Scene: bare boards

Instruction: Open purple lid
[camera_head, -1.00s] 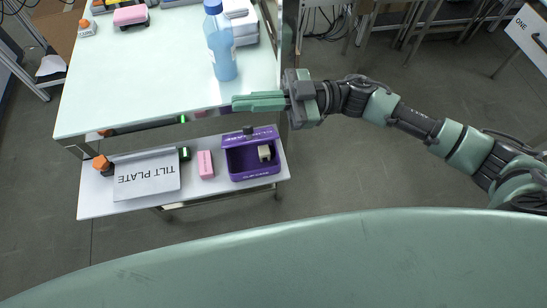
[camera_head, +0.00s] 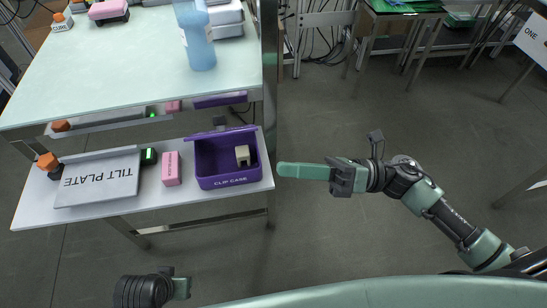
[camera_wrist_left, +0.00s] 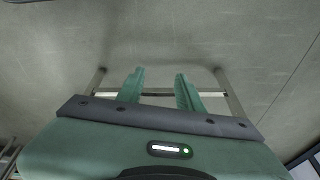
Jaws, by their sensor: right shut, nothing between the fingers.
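The purple clip case (camera_head: 228,181) sits at the right end of the lower shelf, its inside visible with a beige block (camera_head: 242,155) in it. Its purple lid (camera_head: 222,134) stands raised along the back edge. My right gripper (camera_head: 281,170) is shut and empty, its green fingers pointing left just right of the case in the picture; they appear apart from the case. My left gripper (camera_wrist_left: 159,82) is open and empty in the left wrist view; in the head view only part of it shows at the bottom left.
A pink block (camera_head: 171,168) and a grey tilt plate (camera_head: 98,182) lie left of the case on the lower shelf (camera_head: 135,202). The upper tabletop (camera_head: 130,70) overhangs behind, with a blue bottle (camera_head: 198,40) on it. Open floor (camera_head: 350,220) lies right of the shelf.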

